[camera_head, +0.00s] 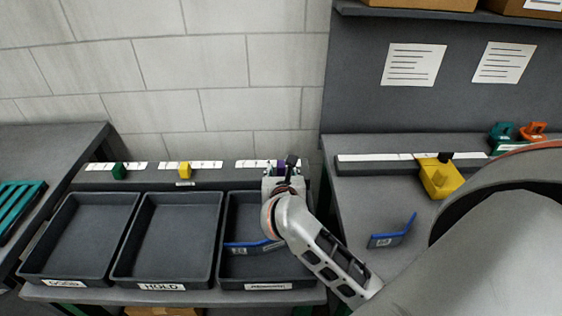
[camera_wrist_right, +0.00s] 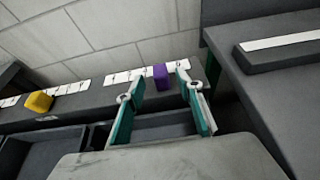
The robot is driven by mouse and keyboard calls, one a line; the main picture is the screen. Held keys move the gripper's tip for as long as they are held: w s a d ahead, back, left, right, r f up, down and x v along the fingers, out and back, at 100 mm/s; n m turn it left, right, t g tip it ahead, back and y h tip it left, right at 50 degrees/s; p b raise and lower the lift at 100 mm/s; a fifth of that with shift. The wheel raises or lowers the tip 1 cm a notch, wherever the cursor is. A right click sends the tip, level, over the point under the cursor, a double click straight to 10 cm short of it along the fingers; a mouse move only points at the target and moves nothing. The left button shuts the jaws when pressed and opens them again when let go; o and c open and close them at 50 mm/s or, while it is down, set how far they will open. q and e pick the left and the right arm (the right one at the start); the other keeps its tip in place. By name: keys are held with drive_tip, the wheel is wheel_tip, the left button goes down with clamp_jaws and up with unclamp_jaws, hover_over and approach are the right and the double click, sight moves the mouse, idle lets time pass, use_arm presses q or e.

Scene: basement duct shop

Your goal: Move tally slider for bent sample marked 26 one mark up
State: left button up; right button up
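A tally rail (camera_head: 215,181) with white marked strips runs behind three trays. It carries a green slider (camera_head: 119,171) at left, a yellow slider (camera_head: 185,170) in the middle and a purple slider (camera_head: 281,167) at right. My right gripper (camera_head: 284,176) is at the purple slider and partly hides it. In the right wrist view my right gripper (camera_wrist_right: 157,84) has its fingers apart, and the purple slider (camera_wrist_right: 160,77) appears between the tips; contact is not clear. A blue bent sample (camera_head: 238,248) lies in the right tray; its number is unreadable. My left gripper is out of view.
The left tray (camera_head: 31,252) and the HOLD tray (camera_head: 126,254) are empty. The right bench holds another blue bent piece (camera_head: 392,238), a yellow block tool (camera_head: 440,178) and a white-topped bar (camera_head: 375,164). A wall rises behind the rail.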

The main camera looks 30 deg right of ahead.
sight(281, 165)
drive_tip(key=x, duration=0.5)
drive_tip(key=shift+w+d+f, duration=0.1)
drive_tip(key=shift+w+d, duration=0.1)
drive_tip(key=shift+w, duration=0.15)
clamp_jaws()
